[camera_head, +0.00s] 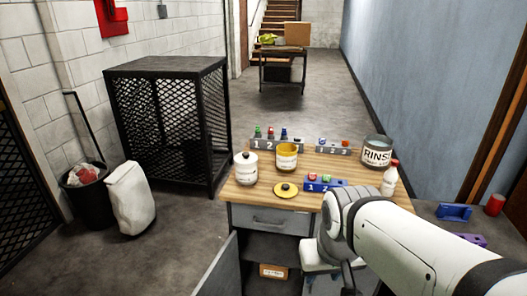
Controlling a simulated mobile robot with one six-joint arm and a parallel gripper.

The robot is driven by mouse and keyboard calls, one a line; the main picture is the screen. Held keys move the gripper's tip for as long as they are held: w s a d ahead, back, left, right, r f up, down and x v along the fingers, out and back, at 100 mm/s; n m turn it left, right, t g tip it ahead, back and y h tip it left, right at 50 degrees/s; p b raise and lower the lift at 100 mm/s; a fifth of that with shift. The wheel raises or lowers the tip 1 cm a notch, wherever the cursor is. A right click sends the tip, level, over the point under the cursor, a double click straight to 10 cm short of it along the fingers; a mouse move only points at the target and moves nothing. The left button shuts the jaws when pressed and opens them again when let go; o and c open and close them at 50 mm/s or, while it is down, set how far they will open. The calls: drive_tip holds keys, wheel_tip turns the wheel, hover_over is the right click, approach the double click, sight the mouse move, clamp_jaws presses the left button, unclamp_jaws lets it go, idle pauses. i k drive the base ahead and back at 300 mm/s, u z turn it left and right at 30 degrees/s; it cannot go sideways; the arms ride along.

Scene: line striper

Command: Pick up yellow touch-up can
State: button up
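The yellow touch-up can (287,158) stands upright and open-topped on the wooden bench top, with a white label on its front. A yellow lid with a black knob (286,190) lies flat on the bench in front of it. My white arm comes in from the lower right, and its wrist bends down at the bench's front right. My gripper (330,282) is partly visible at the bottom edge, low in front of the bench and well away from the can. Its fingers are mostly hidden or cut off, so its opening is unclear.
A lidded white can (246,168) stands close left of the yellow can. A blue numbered block (325,184), a RINSE can (377,151) and a white bottle (390,178) are to the right. Grey numbered racks (278,144) stand behind. An open cabinet door (217,270) juts out below.

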sight(286, 158)
drive_tip(key=z, duration=0.15)
drive_tip(key=i, duration=0.9)
drive_tip(key=z, duration=0.7)
drive_tip(key=i, duration=0.4)
drive_tip(key=u, duration=0.35)
